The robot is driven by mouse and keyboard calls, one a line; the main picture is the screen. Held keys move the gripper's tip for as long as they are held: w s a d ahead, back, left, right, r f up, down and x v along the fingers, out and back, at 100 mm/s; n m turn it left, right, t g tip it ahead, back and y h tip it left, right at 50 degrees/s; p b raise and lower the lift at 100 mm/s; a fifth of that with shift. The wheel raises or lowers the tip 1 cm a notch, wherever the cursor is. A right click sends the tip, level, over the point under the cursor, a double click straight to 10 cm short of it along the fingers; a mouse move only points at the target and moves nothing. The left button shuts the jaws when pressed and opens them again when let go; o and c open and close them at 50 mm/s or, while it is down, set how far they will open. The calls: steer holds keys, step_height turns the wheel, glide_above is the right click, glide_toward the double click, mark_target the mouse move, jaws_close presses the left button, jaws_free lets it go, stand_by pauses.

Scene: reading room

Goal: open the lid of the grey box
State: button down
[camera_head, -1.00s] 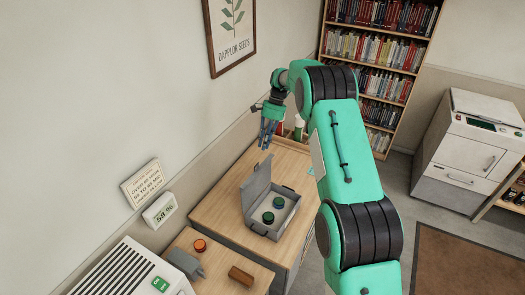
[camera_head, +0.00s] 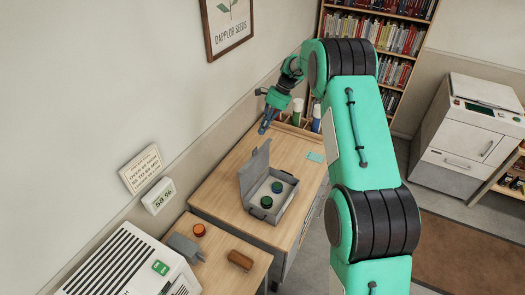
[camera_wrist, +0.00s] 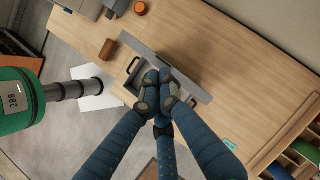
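The grey box (camera_head: 284,203) stands on the wooden desk with its lid (camera_head: 255,168) raised, leaning toward the wall side. Inside it are two round items, a green one (camera_head: 266,202) and a blue-green one (camera_head: 277,187). My gripper (camera_head: 263,131) is beyond the box, toward the back of the desk, apart from the lid. In the wrist view my blue fingers (camera_wrist: 162,82) meet at their tips with nothing visible between them. Behind them the raised lid (camera_wrist: 189,83) shows as a grey strip, and the fingers hide part of the box.
A holder with bottles, one green and white (camera_head: 297,111), stands at the desk's back end. A teal card (camera_head: 315,157) lies on the desk. Nearer are an orange round item (camera_head: 199,230), a brown block (camera_head: 240,260) and a grey object (camera_head: 184,246). Bare desk (camera_head: 225,184) lies left of the box.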

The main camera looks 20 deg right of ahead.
steer(key=s+d+f+m+t+b, duration=0.1)
steer(key=s+d+m+t, duration=0.2)
steer(key=m, duration=0.4)
steer(key=s+d+f+m+t, duration=0.2)
steer(key=s+d+m+t, duration=0.1)
steer(key=s+m, duration=0.5)
steer(key=shift+s+t+y+b, duration=0.2)
steer(key=shift+t+y+b, duration=0.15)
steer(key=shift+t, duration=0.55)
steer(key=shift+f, duration=0.1)
glide_toward(256, 154)
step_height(256, 154, down, 3)
steer(key=shift+w+a+f+p, duration=0.15)
steer(key=shift+w+a+p, duration=0.7)
steer(key=shift+w+a, duration=0.45)
steer(key=shift+d, duration=0.1)
